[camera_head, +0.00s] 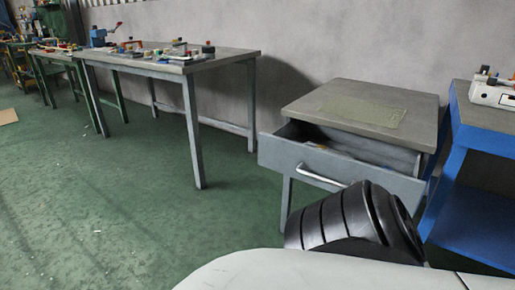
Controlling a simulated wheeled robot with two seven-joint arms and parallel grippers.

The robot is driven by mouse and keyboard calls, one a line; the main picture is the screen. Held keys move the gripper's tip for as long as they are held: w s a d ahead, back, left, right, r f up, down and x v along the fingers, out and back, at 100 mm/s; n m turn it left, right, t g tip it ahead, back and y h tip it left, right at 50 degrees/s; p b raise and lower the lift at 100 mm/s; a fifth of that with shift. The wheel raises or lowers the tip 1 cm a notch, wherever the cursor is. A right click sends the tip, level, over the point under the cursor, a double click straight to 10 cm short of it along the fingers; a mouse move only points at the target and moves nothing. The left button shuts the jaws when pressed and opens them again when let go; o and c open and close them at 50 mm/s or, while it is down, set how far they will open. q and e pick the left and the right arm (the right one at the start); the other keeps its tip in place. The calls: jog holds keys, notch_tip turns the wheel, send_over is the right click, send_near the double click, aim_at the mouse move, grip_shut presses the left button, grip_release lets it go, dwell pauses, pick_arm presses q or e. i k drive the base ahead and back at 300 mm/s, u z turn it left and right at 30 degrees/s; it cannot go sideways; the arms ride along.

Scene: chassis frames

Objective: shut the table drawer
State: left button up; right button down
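The grey metal table (325,92) stands right of centre against the wall. Its drawer (278,155) is pulled partly out toward me, with a dark gap showing behind its front panel. Some small items lie inside, too small to tell. A silver bar handle (320,178) runs across the drawer front. A black ribbed part, which looks like part of my arm, covers the lower right of the drawer front in the picture. I cannot tell whether it touches the drawer. No fingers of either gripper show.
A blue bench (462,122) with a white device (492,92) stands close to the table's right. A longer workbench (222,62) with tools and parts is at the left back. The green floor (130,195) at left is mostly clear.

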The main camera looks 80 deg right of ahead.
aim_at(284, 151)
jog(key=i, duration=0.35)
jog(key=z, duration=1.1)
